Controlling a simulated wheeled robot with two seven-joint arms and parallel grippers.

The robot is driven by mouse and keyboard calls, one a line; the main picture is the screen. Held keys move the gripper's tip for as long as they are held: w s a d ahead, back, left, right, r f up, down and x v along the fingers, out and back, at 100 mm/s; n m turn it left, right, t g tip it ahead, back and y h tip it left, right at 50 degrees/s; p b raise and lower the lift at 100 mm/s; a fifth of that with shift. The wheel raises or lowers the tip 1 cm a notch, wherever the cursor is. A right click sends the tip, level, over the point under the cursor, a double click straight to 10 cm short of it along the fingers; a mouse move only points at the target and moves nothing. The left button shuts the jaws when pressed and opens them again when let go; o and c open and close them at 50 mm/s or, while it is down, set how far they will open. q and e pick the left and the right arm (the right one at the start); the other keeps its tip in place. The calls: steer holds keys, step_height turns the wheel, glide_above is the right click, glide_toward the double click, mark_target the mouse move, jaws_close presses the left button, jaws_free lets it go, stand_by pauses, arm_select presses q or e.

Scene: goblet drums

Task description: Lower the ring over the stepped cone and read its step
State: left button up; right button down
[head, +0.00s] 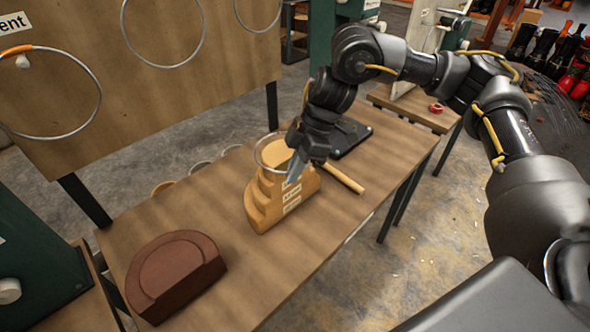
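The stepped cone (263,204) is a light wooden half-round block with several steps and small labels on its flat face, standing on the bench. A thin metal ring (262,147) is around or just above its top; I cannot tell whether it touches a step. My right gripper (293,176) is at the right side of the cone's top, pointing down, beside the ring's edge. Its fingertips look close together, but its grip on the ring is not clear. The label writing is too small to read. My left gripper is not in view.
A dark red-brown half-round block (176,272) lies on the bench (262,290) at front left. A wooden stick (344,178) and a black plate (349,137) lie right of the cone. A board (120,90) with large hanging rings stands behind. The bench's front is clear.

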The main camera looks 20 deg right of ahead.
steer(key=shift+f, duration=0.1)
stand_by(0.3)
steer(key=shift+f+b, duration=0.5)
steer(key=shift+f, duration=0.9)
steer(key=shift+f, duration=0.2)
steer(key=shift+f+t+b, duration=0.3)
steer(key=shift+f+b, duration=0.6)
steer(key=shift+f, duration=0.4)
steer(key=c, duration=1.6)
jaws_free()
steer(key=o, duration=0.5)
